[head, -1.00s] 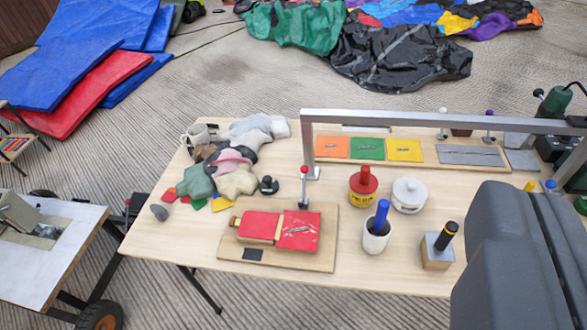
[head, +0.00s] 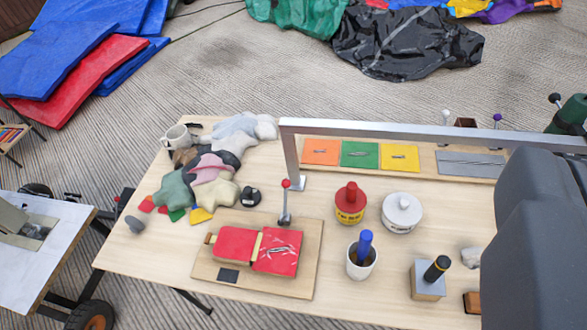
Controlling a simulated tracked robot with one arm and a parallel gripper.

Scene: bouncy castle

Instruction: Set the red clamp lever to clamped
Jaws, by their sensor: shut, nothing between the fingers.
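The red clamp lever (head: 285,205) is a thin upright metal rod with a red ball on top. It stands at the back edge of a light wooden board (head: 305,292) on the table. On the board lie two red fabric pieces (head: 236,244), set side by side with a pale strip between them. The lever's foot is just behind the right red piece (head: 278,252); whether it presses on it I cannot tell. My gripper's fingers are not in view; only a dark grey part of my arm fills the right edge.
A metal frame (head: 400,133) spans the table's back right. A red-lidded tin (head: 350,203), a white pot (head: 402,212), a white cup with a blue handle (head: 362,258) and a black-handled block (head: 428,280) stand right of the board. Cloth scraps (head: 215,190) lie left.

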